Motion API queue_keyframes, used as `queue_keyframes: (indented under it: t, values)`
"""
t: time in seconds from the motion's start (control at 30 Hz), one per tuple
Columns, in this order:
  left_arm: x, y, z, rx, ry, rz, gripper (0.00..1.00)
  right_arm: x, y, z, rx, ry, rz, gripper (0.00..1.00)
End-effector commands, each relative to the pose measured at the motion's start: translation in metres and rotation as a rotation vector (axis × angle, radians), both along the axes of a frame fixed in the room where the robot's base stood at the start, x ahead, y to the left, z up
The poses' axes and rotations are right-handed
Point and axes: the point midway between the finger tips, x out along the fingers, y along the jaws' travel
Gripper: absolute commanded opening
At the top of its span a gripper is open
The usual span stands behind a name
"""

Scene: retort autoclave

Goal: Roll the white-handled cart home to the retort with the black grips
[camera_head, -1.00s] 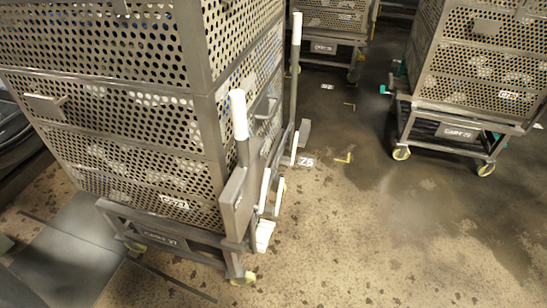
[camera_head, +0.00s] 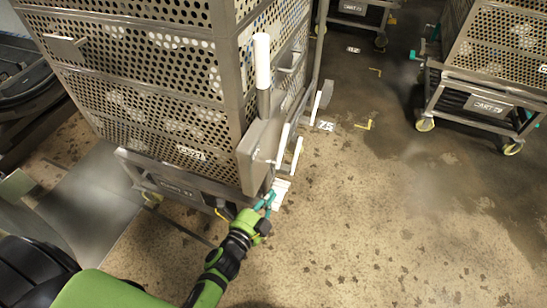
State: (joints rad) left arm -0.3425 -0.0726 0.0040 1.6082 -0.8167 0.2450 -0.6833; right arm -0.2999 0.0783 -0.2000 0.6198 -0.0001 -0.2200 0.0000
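The white-handled cart (camera_head: 182,186) stands at the left, a metal frame loaded with perforated crates (camera_head: 150,95). A white grip (camera_head: 262,60) tops its near upright post. White bars (camera_head: 297,152) and a white pedal-like piece (camera_head: 281,190) sit low at its right end. My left gripper (camera_head: 265,200), with teal fingertips, reaches in from below beside this white piece. Its fingers look apart; whether they touch the cart is unclear. My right gripper is out of view. No retort with black grips can be made out for certain.
A second cart with teal grips (camera_head: 480,106) stands at the right, and another cart (camera_head: 355,8) at the back. A dark rounded structure (camera_head: 22,78) is at the left edge. A floor plate (camera_head: 95,205) lies left of the cart. Stained floor (camera_head: 400,230) at the right is open.

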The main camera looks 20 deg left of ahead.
Motion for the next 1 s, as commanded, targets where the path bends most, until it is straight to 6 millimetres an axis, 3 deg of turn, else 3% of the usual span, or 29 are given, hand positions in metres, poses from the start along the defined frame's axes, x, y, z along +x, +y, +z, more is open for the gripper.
queue_keyframes:
  t: [0.03,0.1,0.2,0.37,0.77,1.0]
  values:
    - [0.004,0.000,0.020,0.057,-0.061,-0.011,0.00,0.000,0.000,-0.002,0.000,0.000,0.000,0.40]
    - [0.008,0.000,0.039,0.117,-0.117,-0.022,0.00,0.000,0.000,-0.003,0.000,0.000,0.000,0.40]
    - [0.012,0.000,0.051,0.156,-0.152,-0.029,0.00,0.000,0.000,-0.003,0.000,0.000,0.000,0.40]
    - [0.029,-0.003,0.054,0.158,-0.155,-0.029,0.00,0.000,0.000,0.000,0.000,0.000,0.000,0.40]
    - [0.111,-0.019,0.053,0.152,-0.153,-0.029,0.00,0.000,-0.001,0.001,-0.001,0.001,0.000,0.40]
    - [0.103,0.015,0.053,0.155,-0.150,-0.028,0.00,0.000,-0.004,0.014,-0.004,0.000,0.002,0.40]
